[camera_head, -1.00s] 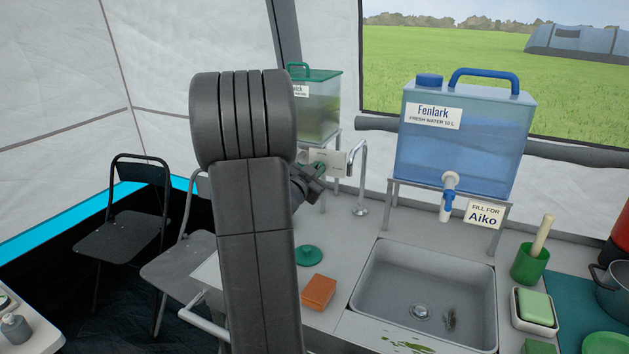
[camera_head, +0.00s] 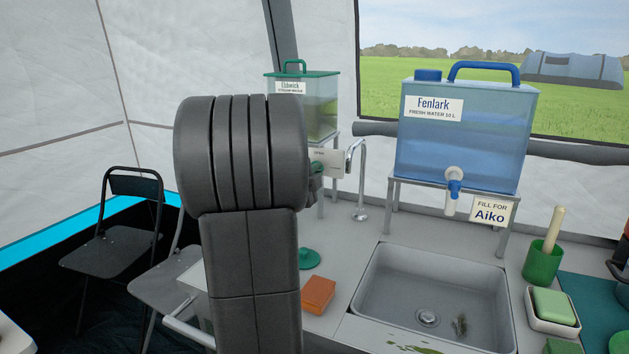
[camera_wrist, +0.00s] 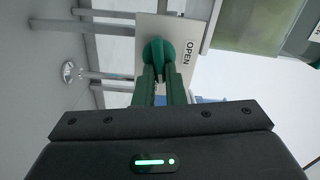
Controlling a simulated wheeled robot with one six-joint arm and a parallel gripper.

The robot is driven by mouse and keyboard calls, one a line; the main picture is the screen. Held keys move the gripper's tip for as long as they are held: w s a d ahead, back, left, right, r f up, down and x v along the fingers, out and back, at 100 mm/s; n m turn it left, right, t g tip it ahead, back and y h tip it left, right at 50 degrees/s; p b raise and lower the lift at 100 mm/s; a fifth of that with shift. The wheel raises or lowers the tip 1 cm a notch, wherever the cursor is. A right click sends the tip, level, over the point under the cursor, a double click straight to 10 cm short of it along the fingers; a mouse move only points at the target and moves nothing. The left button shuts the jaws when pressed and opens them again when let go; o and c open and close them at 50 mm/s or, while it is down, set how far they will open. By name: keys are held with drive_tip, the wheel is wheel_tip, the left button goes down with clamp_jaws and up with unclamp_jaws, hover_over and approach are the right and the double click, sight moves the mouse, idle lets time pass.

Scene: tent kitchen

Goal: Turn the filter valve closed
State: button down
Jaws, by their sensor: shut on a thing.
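The filter valve (camera_wrist: 158,55) is a green knob on a pale plate (camera_wrist: 185,22) marked OPEN, in the upper middle of the wrist view. My gripper (camera_wrist: 160,82) is shut on the valve knob, with its two green fingers close together against it. In the head view a bit of green at the valve (camera_head: 317,167) shows beside the pale plate (camera_head: 333,162), right of my arm. My arm hides most of the gripper there.
A curved metal faucet (camera_head: 361,180) stands to the right, by the sink (camera_head: 425,300). The blue Fenlark water tank (camera_head: 465,140) is on a stand. An orange block (camera_head: 318,293) lies on the counter.

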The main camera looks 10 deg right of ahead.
drive_tip(key=shift+f+m+b, duration=0.2)
drive_tip(key=shift+m+b, duration=0.45)
drive_tip(key=shift+m, duration=0.35)
drive_tip(key=c, duration=1.5)
unclamp_jaws()
drive_tip(key=shift+s, duration=0.1)
drive_tip(key=v, duration=1.3)
drive_tip(key=shift+s+a+p, duration=0.2)
drive_tip(key=shift+s+p, duration=0.05)
drive_tip(key=shift+p, duration=0.05)
drive_tip(key=shift+w, duration=0.1)
